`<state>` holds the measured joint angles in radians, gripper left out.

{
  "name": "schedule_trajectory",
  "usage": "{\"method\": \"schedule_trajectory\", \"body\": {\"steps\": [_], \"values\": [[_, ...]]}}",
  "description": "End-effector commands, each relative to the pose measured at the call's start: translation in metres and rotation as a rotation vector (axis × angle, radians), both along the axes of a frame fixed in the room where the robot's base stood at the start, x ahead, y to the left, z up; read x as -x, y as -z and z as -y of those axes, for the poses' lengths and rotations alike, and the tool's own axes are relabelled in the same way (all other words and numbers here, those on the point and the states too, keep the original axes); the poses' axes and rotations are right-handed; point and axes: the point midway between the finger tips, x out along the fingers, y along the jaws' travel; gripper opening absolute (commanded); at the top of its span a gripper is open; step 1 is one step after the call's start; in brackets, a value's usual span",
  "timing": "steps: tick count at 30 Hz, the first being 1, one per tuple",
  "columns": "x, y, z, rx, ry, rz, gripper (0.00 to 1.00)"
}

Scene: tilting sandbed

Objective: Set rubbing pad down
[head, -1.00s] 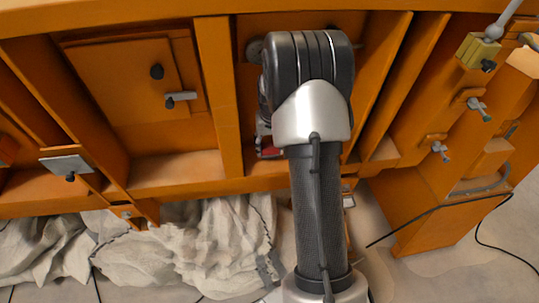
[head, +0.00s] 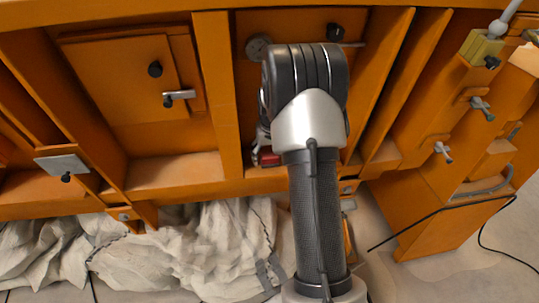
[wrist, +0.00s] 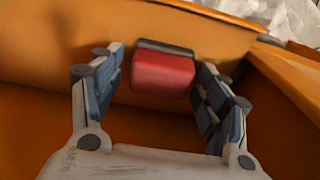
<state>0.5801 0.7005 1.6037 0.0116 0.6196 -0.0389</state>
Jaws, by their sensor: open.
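The rubbing pad is a red block with a dark strip along one edge. In the wrist view the pad (wrist: 163,76) lies against the orange ledge, between and beyond the fingertips. My gripper (wrist: 160,62) is open around it, with a narrow gap visible on each side. In the head view only a small part of the red pad (head: 268,158) shows low in the middle orange bay, left of my arm. My arm hides most of the gripper there.
The orange frame has upright dividers (head: 217,95) on both sides of the bay. A round dial (head: 258,47) and a black knob (head: 335,32) are on the panel behind my arm. Crumpled pale cloth (head: 230,245) lies below. A clamp-like fitting (head: 480,48) stands at the upper right.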

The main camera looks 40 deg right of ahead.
Motion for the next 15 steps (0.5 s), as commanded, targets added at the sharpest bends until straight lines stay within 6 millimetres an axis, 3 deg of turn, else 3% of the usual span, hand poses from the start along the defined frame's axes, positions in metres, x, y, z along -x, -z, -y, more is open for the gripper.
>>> {"method": "schedule_trajectory", "body": {"steps": [8,15], "values": [[0.0,-0.001,0.0,0.0,0.0,0.0,0.7],[0.005,-0.034,-0.003,0.002,0.0,0.003,0.7]]}}
